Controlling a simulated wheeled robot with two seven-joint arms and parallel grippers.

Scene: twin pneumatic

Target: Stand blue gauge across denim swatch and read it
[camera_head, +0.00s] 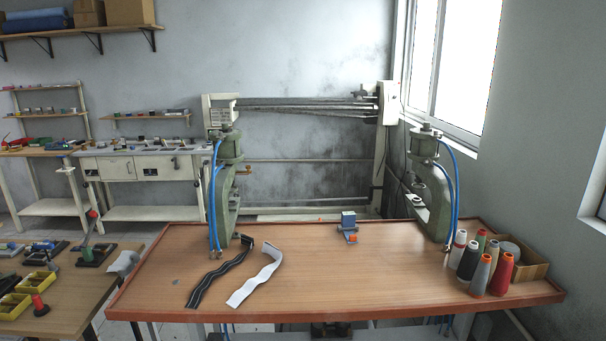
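A small blue block-like object (348,218), perhaps the blue gauge, stands upright near the middle back of the wooden table. A small orange piece (352,238) is at its front; I cannot tell whether they are joined. No denim swatch can be made out for certain. A tiny grey patch (175,282) lies at the table's left front, too small to identify. Neither of my grippers is in view.
Two green presses (228,190) (436,190) with blue hoses stand at the table's (400,285) back left and right. A dark strip (218,276) and a white strip (256,277) lie at left. Thread cones (480,275) and a cardboard box (531,268) stand at right. The front middle is clear.

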